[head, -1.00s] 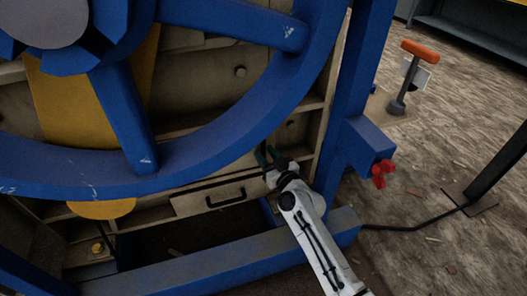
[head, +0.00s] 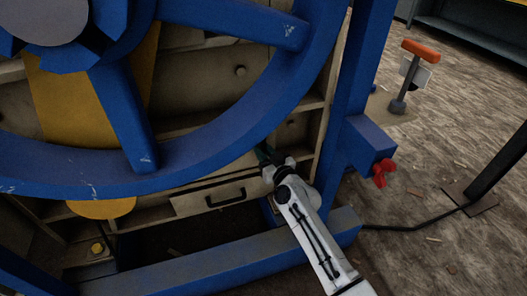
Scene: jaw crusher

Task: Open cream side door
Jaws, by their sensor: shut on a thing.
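The cream side of the machine shows behind the big blue wheel. My gripper (head: 265,155), with dark green fingers, is at this panel's lower left, right by the wheel rim. It is shut on a dark part that looks like a handle, mostly hidden by the rim and the fingers. I cannot tell which of these is the side door.
The blue wheel (head: 225,155) covers much of the cream side and is close to my gripper. A blue beam (head: 210,265) runs low in front. A blue post (head: 350,100) and a box with a red knob (head: 382,172) stand at right. Floor farther right is mostly open.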

